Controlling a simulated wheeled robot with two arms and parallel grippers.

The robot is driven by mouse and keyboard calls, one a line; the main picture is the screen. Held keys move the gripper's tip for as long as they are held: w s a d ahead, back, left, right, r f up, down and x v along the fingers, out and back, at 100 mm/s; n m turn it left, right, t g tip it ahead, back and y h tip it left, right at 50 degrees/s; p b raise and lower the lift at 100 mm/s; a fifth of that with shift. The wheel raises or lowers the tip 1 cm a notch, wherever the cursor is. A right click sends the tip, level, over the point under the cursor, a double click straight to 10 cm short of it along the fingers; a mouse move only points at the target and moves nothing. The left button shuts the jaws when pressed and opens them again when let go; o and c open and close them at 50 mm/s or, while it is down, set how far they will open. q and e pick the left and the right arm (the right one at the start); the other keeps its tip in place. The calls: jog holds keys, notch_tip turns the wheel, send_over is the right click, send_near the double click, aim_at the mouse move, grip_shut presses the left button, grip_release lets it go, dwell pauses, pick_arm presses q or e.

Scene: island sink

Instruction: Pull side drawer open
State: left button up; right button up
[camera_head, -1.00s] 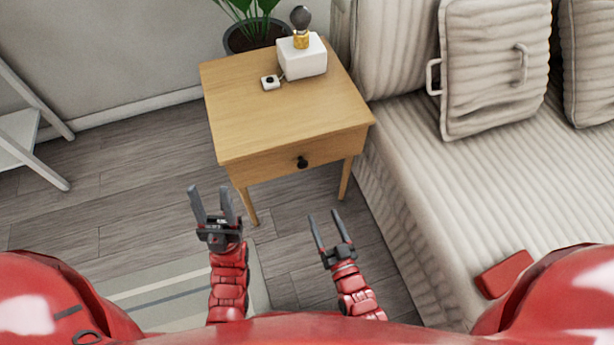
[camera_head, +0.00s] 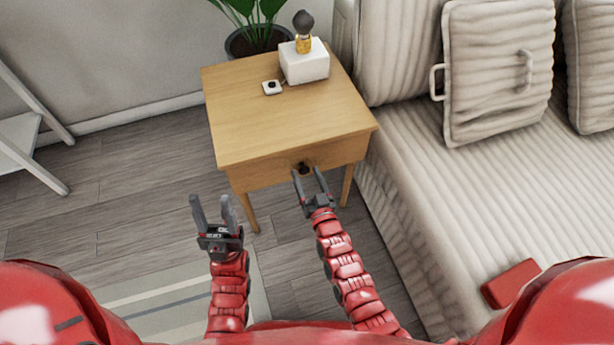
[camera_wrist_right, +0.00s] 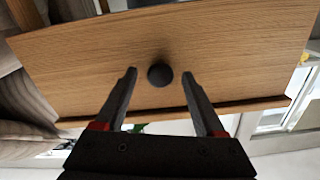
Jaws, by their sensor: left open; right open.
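The wooden side table (camera_head: 285,115) stands beside the sofa, with its shut drawer (camera_head: 268,174) facing me. The drawer front also fills the right wrist view (camera_wrist_right: 230,65). Its round dark knob (camera_wrist_right: 160,75) shows there between and just beyond my fingertips; in the head view the knob (camera_head: 304,168) is partly covered by a finger. My right gripper (camera_head: 309,174) is open, pointing at the knob; I cannot tell whether it touches. It shows in the wrist view (camera_wrist_right: 160,78) too. My left gripper (camera_head: 209,200) is open and empty, left of and in front of the table.
On the tabletop are a white box-shaped lamp base (camera_head: 305,62) with a bulb and a small white device (camera_head: 271,87). A potted plant (camera_head: 257,38) stands behind. The sofa (camera_head: 470,190) closes off the right side. Floor (camera_head: 125,205) is open at left.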

grip_shut()
dwell(0.3)
